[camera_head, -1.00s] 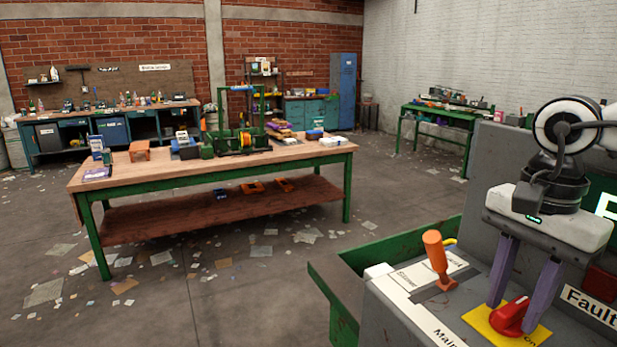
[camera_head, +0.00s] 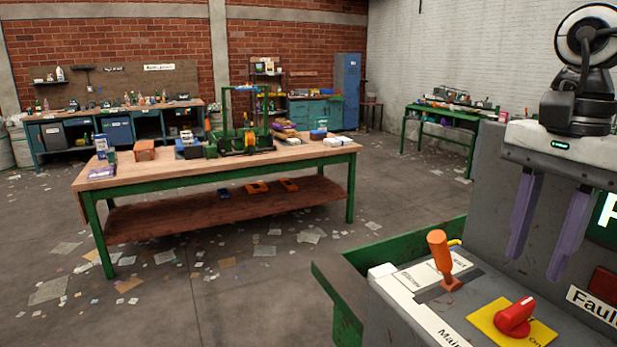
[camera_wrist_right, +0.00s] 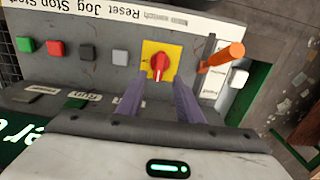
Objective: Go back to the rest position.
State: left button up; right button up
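My right gripper (camera_head: 537,240) is open and empty in the head view, with its two purple fingers apart above the control panel. A red rotary switch (camera_head: 514,317) on a yellow plate (camera_head: 487,322) lies below the fingertips, apart from them. In the right wrist view the red switch (camera_wrist_right: 160,66) shows beyond and between the fingertips (camera_wrist_right: 157,97). An orange lever (camera_head: 438,259) stands on the panel to the left of the switch. My left gripper is not in view.
The grey control panel (camera_head: 395,310) with a green frame fills the lower right. A sign reading "Fault" (camera_head: 592,306) is at its right. A wooden workbench (camera_head: 130,176) with several items stands beyond open floor. Several coloured buttons (camera_wrist_right: 87,51) line the panel.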

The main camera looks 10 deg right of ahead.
aim_at(519, 307)
notch_tip(519, 307, down, 8)
jog(key=shift+s+f, duration=0.1)
jog(key=shift+f, duration=0.05)
jog(key=shift+f+m, duration=0.1)
jog(key=shift+m, duration=0.9)
jog(key=m, duration=0.6)
jog(key=shift+m, duration=0.4)
